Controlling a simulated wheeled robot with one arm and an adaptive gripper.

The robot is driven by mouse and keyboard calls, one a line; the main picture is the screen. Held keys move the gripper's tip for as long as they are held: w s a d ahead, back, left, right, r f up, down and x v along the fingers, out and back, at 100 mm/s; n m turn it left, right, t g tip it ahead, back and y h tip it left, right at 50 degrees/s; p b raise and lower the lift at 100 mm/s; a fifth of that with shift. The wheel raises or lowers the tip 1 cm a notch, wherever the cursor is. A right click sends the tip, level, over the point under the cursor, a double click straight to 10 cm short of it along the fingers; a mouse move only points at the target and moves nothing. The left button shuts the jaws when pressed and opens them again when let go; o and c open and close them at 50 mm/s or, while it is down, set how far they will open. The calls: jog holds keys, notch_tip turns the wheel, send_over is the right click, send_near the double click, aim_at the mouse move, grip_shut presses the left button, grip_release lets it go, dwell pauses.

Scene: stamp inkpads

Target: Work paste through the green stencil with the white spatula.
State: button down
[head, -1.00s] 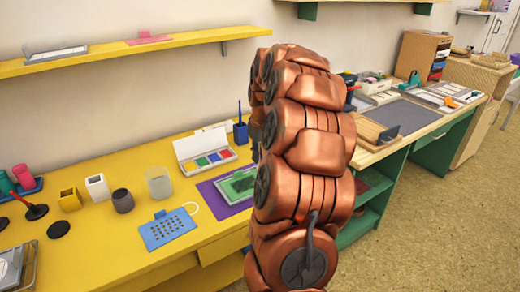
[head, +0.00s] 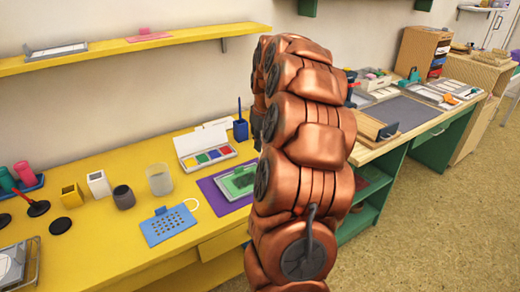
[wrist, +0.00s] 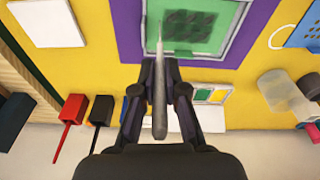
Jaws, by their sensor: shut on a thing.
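The green stencil (head: 240,182) lies on a purple mat (head: 208,193) on the yellow table, partly hidden by my arm in the head view. In the wrist view the stencil (wrist: 236,22) is at the top, with dark grey shapes in its middle. My gripper (wrist: 160,78) is shut on the white spatula (wrist: 160,112), whose pale, thin end points up the picture and overlaps the stencil's left part. I cannot tell whether its tip touches the stencil. I cannot make out any paste.
An open inkpad box (head: 208,156) with coloured pads stands behind the mat. A blue perforated tag (head: 169,226) lies left of it, near a clear cup (head: 159,180) and a dark pot (head: 123,197).

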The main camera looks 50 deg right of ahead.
jog(key=shift+r+p, duration=0.85)
jog(key=shift+r, duration=1.85)
